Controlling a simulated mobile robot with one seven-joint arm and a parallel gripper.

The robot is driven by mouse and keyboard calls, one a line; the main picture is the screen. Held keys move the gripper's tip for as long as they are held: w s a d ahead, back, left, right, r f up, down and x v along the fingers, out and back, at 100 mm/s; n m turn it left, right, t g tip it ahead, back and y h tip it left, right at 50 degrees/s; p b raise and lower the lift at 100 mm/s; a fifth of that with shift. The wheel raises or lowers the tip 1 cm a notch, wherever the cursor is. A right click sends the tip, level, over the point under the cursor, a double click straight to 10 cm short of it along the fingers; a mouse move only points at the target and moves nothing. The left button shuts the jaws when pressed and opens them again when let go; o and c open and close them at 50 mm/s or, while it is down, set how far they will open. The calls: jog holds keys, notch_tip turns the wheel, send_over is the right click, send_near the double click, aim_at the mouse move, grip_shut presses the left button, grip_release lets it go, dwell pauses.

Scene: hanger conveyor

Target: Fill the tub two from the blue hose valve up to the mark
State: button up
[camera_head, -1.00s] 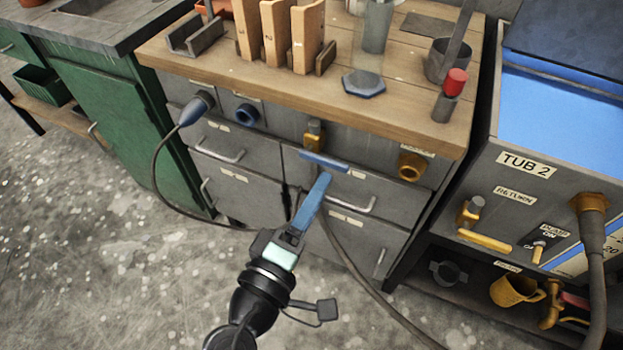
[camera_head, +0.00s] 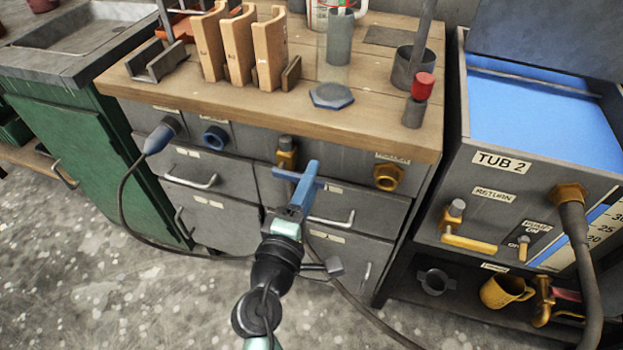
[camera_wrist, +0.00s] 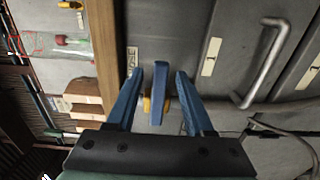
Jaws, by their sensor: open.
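The blue lever of a brass valve (camera_head: 286,155) sits on the grey cabinet front, under the wooden worktop. In the wrist view the blue lever (camera_wrist: 160,92) stands between my two blue fingers, with a gap on each side. My gripper (camera_head: 308,178) is open around it and partly hides it in the head view; it also shows in the wrist view (camera_wrist: 158,95). Tub 2 (camera_head: 450,170) is at the right, with blue inside. Its side scale (camera_head: 585,240) is partly hidden by a thick hose (camera_head: 580,240), so I cannot read the level or mark.
A yellow-handled return valve (camera_head: 468,240) and a switch (camera_head: 524,243) are on the tub's front. A blue-grey hose plug (camera_head: 160,136) and a blue port (camera_head: 215,137) are left of the valve. Drawer handles (camera_head: 335,220) protrude below. Open floor lies at lower left.

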jog(key=shift+w+d, duration=0.15)
jog(key=shift+w, duration=0.3)
grip_shut()
dwell(1.2)
